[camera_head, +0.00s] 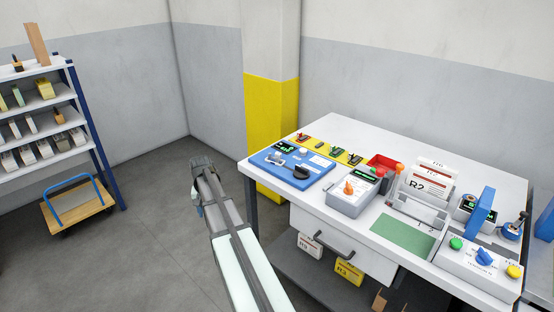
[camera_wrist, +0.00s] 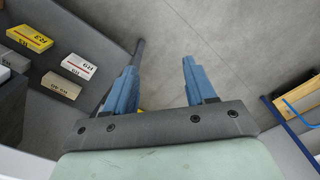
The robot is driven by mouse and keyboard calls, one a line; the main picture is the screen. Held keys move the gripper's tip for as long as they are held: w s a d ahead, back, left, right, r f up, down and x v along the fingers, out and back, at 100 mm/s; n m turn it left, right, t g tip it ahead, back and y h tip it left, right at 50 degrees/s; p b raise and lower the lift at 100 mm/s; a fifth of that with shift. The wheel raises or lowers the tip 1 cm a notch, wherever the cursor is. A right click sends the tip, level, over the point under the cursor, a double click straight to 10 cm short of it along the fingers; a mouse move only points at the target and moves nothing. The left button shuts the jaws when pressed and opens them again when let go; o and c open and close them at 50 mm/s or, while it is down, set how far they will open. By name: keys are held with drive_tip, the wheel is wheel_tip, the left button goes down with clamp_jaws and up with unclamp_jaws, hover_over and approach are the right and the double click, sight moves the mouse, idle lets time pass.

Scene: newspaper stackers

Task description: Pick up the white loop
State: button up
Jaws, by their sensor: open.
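I cannot make out the white loop for certain in either view. Small pale pieces (camera_head: 275,159) lie on the blue board (camera_head: 263,158) at the table's left end, too small to tell their shape. In the wrist view my gripper (camera_wrist: 160,82) has its two blue fingers spread apart with only grey floor between them, so it is open and empty. In the head view my arm reaches out left of the table, and its end (camera_head: 201,163) is over the floor, apart from the table.
The white table (camera_head: 465,161) carries a grey box with an orange knob (camera_head: 349,195), a red bin (camera_head: 383,168), R2 cards (camera_head: 418,187) and a button panel (camera_head: 481,262). Labelled boxes (camera_wrist: 79,67) sit below it. A shelf rack (camera_head: 67,94) and cart (camera_head: 77,207) stand left.

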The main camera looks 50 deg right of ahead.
drive_tip(key=s+d+r+m, duration=0.2)
drive_tip(key=d+r+m, duration=0.1)
drive_tip(key=d+r, duration=0.75)
drive_tip(key=s+d+r+m, duration=0.1)
drive_tip(key=d+r+m, duration=0.1)
drive_tip(key=d+r, duration=0.8)
drive_tip(key=s+d+r+m, duration=0.25)
drive_tip(key=d+r, duration=0.25)
drive_tip(key=d, duration=1)
drive_tip(key=f, duration=0.7)
drive_tip(key=shift+w+a+f, duration=0.3)
drive_tip(key=shift+w+f, duration=0.15)
drive_tip(key=shift+f, duration=1.25)
drive_tip(key=shift+w+f, duration=0.15)
drive_tip(key=shift+f, duration=1.25)
drive_tip(key=shift+c, duration=0.4)
clamp_jaws()
drive_tip(key=shift+r, duration=0.15)
